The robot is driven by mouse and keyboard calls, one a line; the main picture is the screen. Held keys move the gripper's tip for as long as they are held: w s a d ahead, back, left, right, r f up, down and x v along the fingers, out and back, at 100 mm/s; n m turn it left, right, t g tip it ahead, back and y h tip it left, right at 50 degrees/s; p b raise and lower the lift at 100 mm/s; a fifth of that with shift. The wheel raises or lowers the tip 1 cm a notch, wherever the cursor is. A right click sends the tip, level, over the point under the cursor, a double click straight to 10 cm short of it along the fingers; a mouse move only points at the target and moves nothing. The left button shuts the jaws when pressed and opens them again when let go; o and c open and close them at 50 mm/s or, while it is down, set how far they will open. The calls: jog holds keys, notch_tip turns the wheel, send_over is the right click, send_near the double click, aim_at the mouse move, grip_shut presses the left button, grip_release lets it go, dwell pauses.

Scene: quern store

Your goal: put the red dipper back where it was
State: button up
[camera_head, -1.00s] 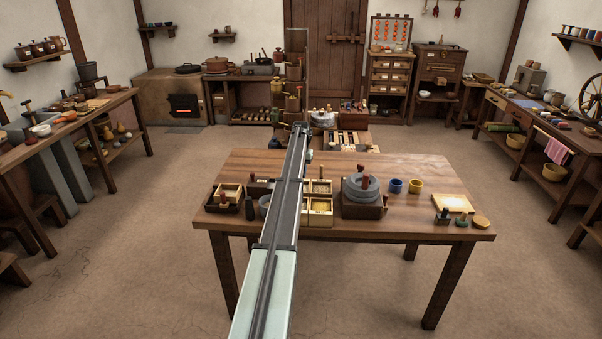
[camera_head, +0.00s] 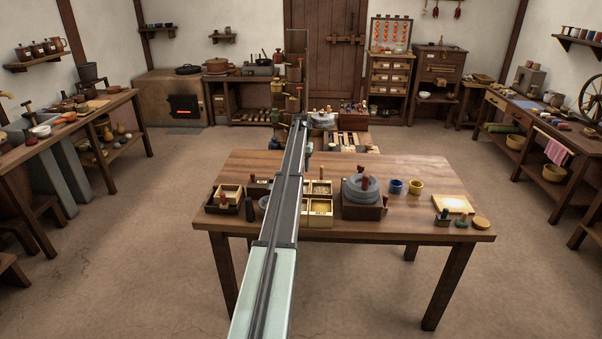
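My arm reaches from the bottom over the table (camera_head: 420,175). Its far end is raised above the table's back edge. My gripper (camera_head: 308,149) shows only as a small dark shape below the arm's end; its fingers are too small and hidden to read. I cannot single out the red dipper. A red handle (camera_head: 365,183) stands by the grey round quern stone (camera_head: 355,194), but I cannot tell whether it belongs to a dipper. Pale boxes of grain (camera_head: 320,221) stand right of my arm, which hides part of the table.
A small wooden tray (camera_head: 224,208) stands at the table's left. A blue cup (camera_head: 396,187) and a yellow cup (camera_head: 416,187) stand right of the quern. A pale board (camera_head: 454,203) lies near the right end. The table's back right is clear.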

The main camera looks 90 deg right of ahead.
notch_tip(320, 180, up, 8)
jog(key=shift+r, duration=0.2)
dwell(1.3)
